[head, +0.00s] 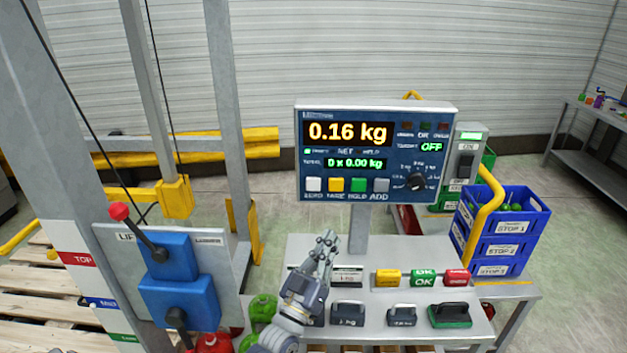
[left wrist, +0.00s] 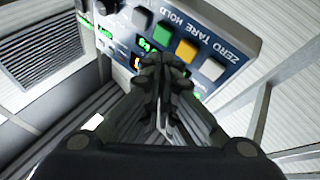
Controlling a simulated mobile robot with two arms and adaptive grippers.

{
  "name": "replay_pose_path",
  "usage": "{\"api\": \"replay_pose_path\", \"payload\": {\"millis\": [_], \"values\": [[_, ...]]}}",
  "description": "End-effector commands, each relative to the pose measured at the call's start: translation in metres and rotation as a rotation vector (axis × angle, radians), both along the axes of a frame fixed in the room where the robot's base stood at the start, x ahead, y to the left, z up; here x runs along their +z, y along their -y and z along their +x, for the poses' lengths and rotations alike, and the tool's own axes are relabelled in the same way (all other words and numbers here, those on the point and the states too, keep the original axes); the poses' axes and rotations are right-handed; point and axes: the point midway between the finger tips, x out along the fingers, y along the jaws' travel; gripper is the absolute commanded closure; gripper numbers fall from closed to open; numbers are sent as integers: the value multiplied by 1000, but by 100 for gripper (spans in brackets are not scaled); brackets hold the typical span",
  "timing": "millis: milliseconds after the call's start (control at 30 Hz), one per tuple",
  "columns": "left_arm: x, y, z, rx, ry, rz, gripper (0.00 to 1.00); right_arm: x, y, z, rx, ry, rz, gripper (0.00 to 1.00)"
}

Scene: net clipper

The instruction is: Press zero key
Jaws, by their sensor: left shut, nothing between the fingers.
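The white ZERO key (head: 314,184) is the leftmost of the keys below the screens on the blue scale panel (head: 350,190). The panel reads 0.16 kg. In the left wrist view the panel is upside down, with the ZERO key (left wrist: 212,69) to the right of my fingertips. My left gripper (head: 328,240) is shut and empty, pointing up below the panel's lower left edge. In the left wrist view the shut fingers (left wrist: 162,62) overlap the panel below the keys. I see no contact with the ZERO key. My right gripper is not in view.
Yellow TARE (head: 336,184), green HOLD (head: 358,185) and grey ADD (head: 381,185) keys sit beside ZERO. Weights (head: 348,315) and coloured blocks (head: 387,278) lie on the bench below. A lift lever panel (head: 110,240) stands left; blue crates (head: 505,245) stand right.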

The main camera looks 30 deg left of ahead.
Motion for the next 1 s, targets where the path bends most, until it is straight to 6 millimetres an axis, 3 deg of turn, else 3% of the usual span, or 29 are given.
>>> {"api": "replay_pose_path", "payload": {"millis": [33,100,267,733,1000], "values": [[20,-12,-2,26,74,-13,100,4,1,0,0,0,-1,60],[41,-25,-7,56,165,-31,100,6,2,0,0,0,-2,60],[64,-42,-17,97,282,-52,100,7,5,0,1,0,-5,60],[67,-47,-17,104,301,-54,100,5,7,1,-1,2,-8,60],[65,-62,8,105,303,-53,100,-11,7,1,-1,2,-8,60]]}}
